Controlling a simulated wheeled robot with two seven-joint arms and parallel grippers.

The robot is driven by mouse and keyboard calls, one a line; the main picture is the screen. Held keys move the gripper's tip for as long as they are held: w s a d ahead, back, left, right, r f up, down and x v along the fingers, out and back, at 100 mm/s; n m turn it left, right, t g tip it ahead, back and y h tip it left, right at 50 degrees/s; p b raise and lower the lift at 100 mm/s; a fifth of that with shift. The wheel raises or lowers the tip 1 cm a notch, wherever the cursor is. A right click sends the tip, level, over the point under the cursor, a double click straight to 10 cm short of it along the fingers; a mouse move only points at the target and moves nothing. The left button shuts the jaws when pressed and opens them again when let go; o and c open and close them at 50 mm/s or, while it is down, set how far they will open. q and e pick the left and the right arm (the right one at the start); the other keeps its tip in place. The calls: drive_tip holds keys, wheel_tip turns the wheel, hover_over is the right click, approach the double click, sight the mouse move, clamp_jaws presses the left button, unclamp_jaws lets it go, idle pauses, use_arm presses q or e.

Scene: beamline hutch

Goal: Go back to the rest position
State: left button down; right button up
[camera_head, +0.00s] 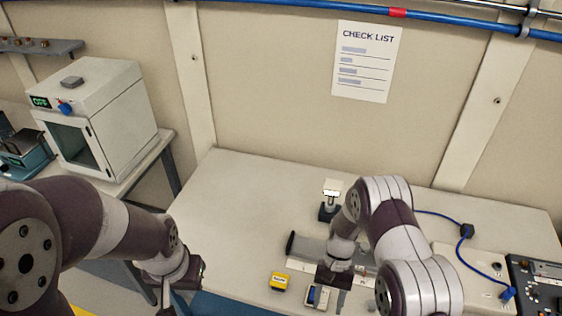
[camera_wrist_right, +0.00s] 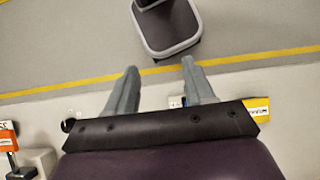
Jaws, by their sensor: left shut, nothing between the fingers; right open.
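My left gripper (camera_head: 168,303) is at the bottom left in the head view, low in front of the table's left side. It is shut and holds nothing. My right gripper (camera_head: 341,297) hangs at the table's front part in the head view, close to small items there. In the right wrist view its two grey fingers (camera_wrist_right: 160,80) are spread apart.
A control box (camera_head: 540,285) with a blue cable is at right; a white oven (camera_head: 95,115) at left.

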use_arm(q)
wheel_tip(320, 180, down, 8)
drive_tip(key=b, duration=0.8)
drive_tip(key=shift+w, duration=0.15)
use_arm(e)
drive_tip(key=s+d+r+n+t+h, duration=0.1)
drive_tip(key=s+d+r+t, duration=0.2)
drive_tip(key=r, duration=0.4)
drive_tip(key=s+d+r+n+t+h, duration=0.1)
drive_tip(key=s+r+t, duration=0.3)
drive_tip(key=r, duration=0.4)
drive_tip(key=shift+s+d+r+n+t, duration=0.3)
drive_tip(key=shift+d+n+t, duration=0.35)
drive_tip(key=shift+d, duration=0.25)
use_arm(q)
drive_tip(key=shift+w, duration=0.1)
use_arm(e)
drive_tip(key=shift+w, duration=0.15)
use_arm(q)
drive_tip(key=shift+d, duration=0.1)
use_arm(e)
drive_tip(key=shift+d, duration=0.1)
